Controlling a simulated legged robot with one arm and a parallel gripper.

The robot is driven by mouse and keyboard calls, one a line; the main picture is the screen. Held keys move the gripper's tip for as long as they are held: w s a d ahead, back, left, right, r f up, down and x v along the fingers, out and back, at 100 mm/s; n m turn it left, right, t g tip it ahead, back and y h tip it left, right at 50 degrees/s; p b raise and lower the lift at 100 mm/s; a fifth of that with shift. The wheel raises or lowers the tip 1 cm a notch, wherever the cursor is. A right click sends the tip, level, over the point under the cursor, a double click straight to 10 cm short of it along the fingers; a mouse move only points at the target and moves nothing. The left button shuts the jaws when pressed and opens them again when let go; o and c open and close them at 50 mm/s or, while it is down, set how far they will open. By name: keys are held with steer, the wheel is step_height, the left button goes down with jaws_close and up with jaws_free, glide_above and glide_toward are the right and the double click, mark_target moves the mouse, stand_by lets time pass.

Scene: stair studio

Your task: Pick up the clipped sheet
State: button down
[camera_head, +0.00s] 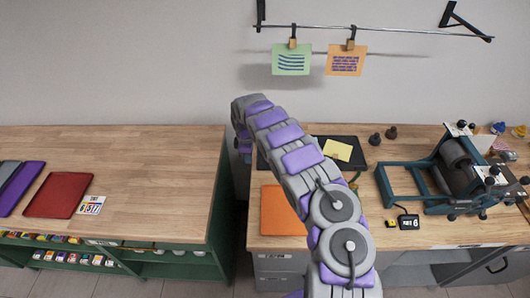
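Two sheets hang by clips from a thin rail on the wall. One is a green sheet (291,62) with dark wavy lines, the other an orange sheet (346,65) with a purple block of print. Both hang flat against the wall and apart from each other. My arm rises from the bottom and bends over at its top left, below and left of the green sheet. My gripper is around the far end of the arm (243,148), and its fingers are hidden behind the arm. It is apart from both sheets.
A left wooden counter (150,180) holds a dark red pad (57,195) and a numbered card (91,205). A gap separates it from the right bench. There stand a teal roller press (450,175), a black mat with a yellow note (338,150), and an orange sheet (280,212) lying flat.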

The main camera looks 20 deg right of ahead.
steer(key=a, duration=0.4)
steer(key=shift+w+a, duration=0.3)
steer(key=c, duration=1.9)
jaws_free()
steer(key=shift+d, duration=1.15)
steer(key=o, duration=0.5)
steer(key=shift+a, duration=1.1)
steer(key=shift+o, duration=0.8)
steer(key=shift+a, duration=0.15)
steer(key=shift+o, duration=0.7)
steer(key=o, duration=0.5)
steer(key=shift+d, duration=0.95)
steer(key=shift+c, duration=0.2)
steer(key=shift+o, duration=1.3)
steer(key=shift+d, duration=0.1)
step_height(320, 180, up, 17)
steer(key=p, duration=0.2)
steer(key=shift+a+r, duration=0.15)
steer(key=shift+a, duration=0.2)
